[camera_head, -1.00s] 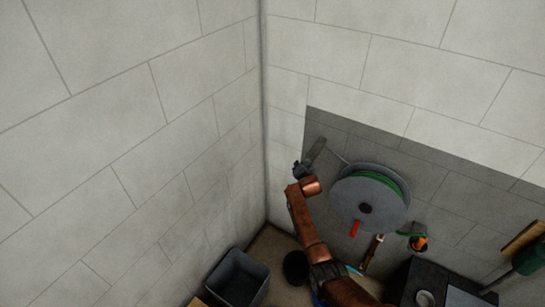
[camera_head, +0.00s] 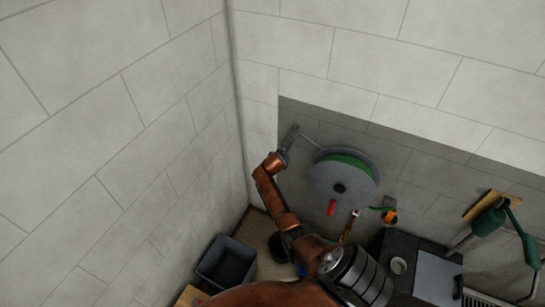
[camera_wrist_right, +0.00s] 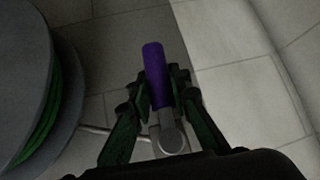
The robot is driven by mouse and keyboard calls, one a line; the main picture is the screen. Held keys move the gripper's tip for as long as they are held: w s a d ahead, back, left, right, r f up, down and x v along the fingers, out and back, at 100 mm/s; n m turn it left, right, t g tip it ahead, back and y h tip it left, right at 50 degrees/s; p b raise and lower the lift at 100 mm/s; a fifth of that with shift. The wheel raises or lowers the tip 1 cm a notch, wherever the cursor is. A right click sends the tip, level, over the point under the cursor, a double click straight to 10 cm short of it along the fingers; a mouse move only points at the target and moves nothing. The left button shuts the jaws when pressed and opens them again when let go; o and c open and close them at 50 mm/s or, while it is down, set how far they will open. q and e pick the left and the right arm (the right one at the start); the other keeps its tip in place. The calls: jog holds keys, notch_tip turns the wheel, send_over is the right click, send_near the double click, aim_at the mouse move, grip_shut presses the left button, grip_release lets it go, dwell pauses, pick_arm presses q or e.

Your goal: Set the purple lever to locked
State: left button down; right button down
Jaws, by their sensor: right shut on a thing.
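In the right wrist view the lever shows as a purple grip (camera_wrist_right: 155,75) on a short grey metal arm, with a round grey hub (camera_wrist_right: 170,138) at its base. My right gripper (camera_wrist_right: 160,84) has its dark green fingers on both sides of the purple grip and is shut on it. In the head view my right gripper (camera_head: 283,153) is small and dark at the end of the copper arm, against the wall left of the reel. The purple grip cannot be made out there. My left gripper is not in view.
A grey reel with green hose (camera_head: 340,183) hangs on the wall close beside my right arm. A grey bin (camera_head: 227,262) stands on the floor in the corner. A dark cabinet (camera_head: 398,250) and a green pipe fitting (camera_head: 489,221) are to the right.

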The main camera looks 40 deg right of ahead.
jog(key=shift+s, duration=0.1)
jog(key=c, duration=1.8)
grip_release()
jog(key=shift+o, duration=0.2)
jog(key=shift+r, duration=0.1)
jog(key=v, duration=1.1)
jog(key=shift+a+r, duration=0.25)
jog(key=shift+a, duration=0.05)
jog(key=shift+s, duration=0.1)
